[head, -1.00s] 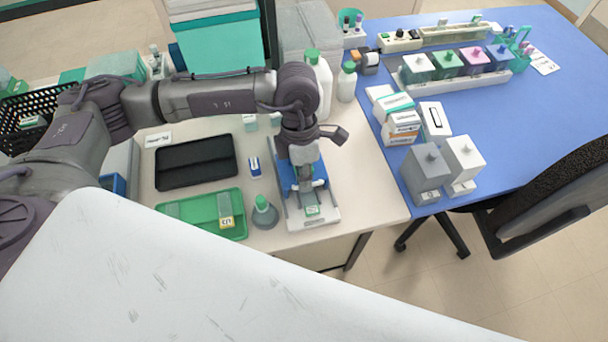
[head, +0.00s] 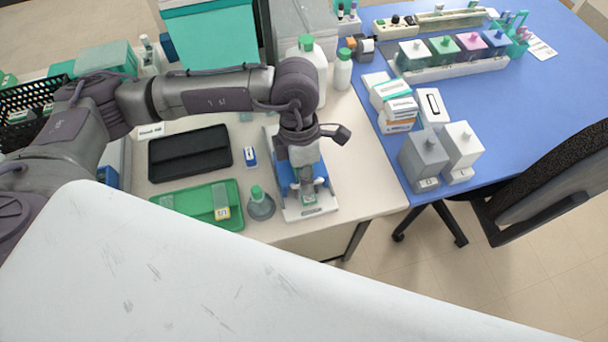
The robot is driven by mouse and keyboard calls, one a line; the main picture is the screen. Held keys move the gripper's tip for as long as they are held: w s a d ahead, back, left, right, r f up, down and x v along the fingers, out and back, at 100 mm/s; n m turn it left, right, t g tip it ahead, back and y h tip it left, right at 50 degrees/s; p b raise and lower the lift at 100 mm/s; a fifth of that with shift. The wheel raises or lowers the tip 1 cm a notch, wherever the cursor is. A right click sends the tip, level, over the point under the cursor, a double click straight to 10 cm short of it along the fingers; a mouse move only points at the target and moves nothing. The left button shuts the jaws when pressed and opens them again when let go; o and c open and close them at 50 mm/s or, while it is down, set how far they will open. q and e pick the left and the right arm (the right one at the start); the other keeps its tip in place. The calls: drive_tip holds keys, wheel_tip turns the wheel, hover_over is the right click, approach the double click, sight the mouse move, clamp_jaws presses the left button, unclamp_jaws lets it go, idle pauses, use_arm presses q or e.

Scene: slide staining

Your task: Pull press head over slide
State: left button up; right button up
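The slide press (head: 327,212) is a white base with side rails, standing near the front edge of the pale table. Its blue press head (head: 320,183) sits between the rails and is partly covered by my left gripper. A slide with a green label (head: 309,201) lies at the front end of the base, its rear part hidden. My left gripper (head: 306,191) points down over the press, its fingers at the press head and close behind the label. I cannot tell whether the fingers are closed on the head. My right gripper is not in view.
Left of the press stand a green-capped flask (head: 261,205), a green tray (head: 238,222) with a yellow-labelled item, and a black tray (head: 190,154). White bottles (head: 343,72) stand behind. The table to the right of the press is clear.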

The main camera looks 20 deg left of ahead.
use_arm(q)
drive_tip(key=shift+r, duration=0.1)
drive_tip(key=v, duration=1.2)
